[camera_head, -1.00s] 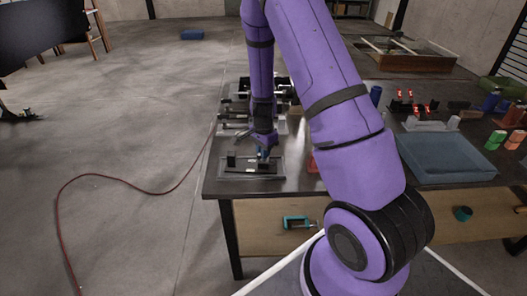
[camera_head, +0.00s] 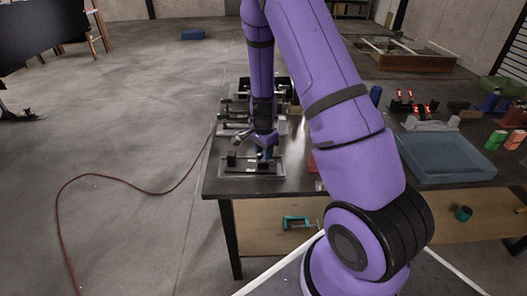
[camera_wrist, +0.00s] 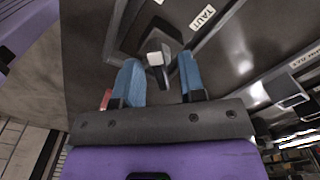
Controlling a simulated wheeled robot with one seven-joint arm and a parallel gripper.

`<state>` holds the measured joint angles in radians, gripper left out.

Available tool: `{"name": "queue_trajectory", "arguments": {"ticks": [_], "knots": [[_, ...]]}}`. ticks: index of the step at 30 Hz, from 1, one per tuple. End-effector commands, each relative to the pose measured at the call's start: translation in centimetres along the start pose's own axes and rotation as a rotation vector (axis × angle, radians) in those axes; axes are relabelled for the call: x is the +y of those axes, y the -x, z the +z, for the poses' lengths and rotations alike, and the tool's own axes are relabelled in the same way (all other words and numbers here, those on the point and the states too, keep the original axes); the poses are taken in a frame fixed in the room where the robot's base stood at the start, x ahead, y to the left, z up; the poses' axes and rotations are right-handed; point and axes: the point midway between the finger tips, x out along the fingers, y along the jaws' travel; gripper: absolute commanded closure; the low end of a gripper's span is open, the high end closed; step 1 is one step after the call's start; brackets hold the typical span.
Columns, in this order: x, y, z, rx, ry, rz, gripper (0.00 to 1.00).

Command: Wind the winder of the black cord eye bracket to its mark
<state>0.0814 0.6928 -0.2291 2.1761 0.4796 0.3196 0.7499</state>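The cord bracket fixture is a flat plate (camera_head: 240,174) with small black blocks at the near left corner of the table in the head view. In the wrist view, a dark bracket (camera_wrist: 130,38) carries a winder with a pale, blocky handle (camera_wrist: 155,58). A label reading TAUT (camera_wrist: 203,17) lies to the right of it. My gripper (camera_wrist: 158,66) has two blue fingers set apart, with the winder handle at the tips, between them. Gaps show on both sides of the handle. In the head view my gripper (camera_head: 266,153) is low over the plate. The cord cannot be made out.
More dark fixtures (camera_head: 232,125) stand behind on the table (camera_head: 290,186). A teal clamp (camera_head: 297,222) lies on the lower shelf. A red cable (camera_head: 120,178) runs across the floor.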

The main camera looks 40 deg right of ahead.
Motion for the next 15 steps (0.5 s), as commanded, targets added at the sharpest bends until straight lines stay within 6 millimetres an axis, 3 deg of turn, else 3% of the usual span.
{"name": "queue_trajectory", "arguments": {"ticks": [9,15], "knots": [[0.0,0.2,0.0,0.000,0.000,0.000,0.63],[-0.1,2.3,0.1,0.001,0.002,-0.003,0.63]]}}
